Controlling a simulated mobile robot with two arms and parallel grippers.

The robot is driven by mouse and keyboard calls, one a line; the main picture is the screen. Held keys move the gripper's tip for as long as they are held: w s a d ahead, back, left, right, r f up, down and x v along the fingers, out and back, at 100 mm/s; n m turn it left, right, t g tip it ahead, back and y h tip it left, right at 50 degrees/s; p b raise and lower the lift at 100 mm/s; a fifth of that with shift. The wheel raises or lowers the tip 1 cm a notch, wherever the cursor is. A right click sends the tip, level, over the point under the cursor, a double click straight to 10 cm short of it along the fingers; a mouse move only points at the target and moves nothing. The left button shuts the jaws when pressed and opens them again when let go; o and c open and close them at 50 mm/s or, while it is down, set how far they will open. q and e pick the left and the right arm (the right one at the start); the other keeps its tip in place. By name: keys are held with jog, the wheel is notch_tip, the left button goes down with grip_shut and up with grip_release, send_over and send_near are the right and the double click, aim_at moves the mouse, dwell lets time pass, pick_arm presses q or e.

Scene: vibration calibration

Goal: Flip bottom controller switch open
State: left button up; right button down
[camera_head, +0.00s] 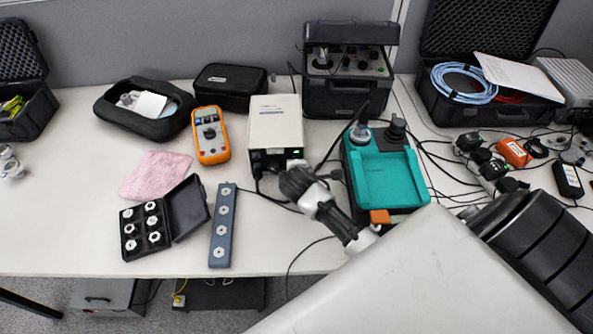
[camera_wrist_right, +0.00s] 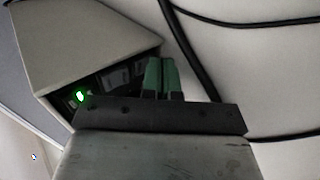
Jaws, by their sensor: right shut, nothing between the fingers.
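The controller is a white box (camera_head: 275,122) at the middle of the table, with a dark front panel. A green-lit switch (camera_head: 298,152) shows at the right of that panel. In the right wrist view the white box (camera_wrist_right: 80,45) fills the upper left, and the lit switch (camera_wrist_right: 80,97) glows green low on its dark front. My right gripper (camera_head: 291,167) is at the front of the controller, close to the panel. Its green fingertips (camera_wrist_right: 161,76) are together and hold nothing. Whether they touch the panel I cannot tell. My left gripper is out of view.
A teal tray (camera_head: 388,182) stands right of my right gripper. An orange multimeter (camera_head: 210,135) is left of the controller. A grey strip (camera_head: 222,232) and an open black case (camera_head: 128,243) lie front left. Black cables (camera_head: 275,198) run near the gripper.

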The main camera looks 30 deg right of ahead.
jog(key=shift+w+d+f, duration=0.1)
jog(key=shift+w+f, duration=0.05)
jog(key=shift+r, duration=0.25)
jog(key=shift+r+p, duration=0.75)
jog(key=shift+p, duration=0.2)
jog(key=shift+f, duration=0.1)
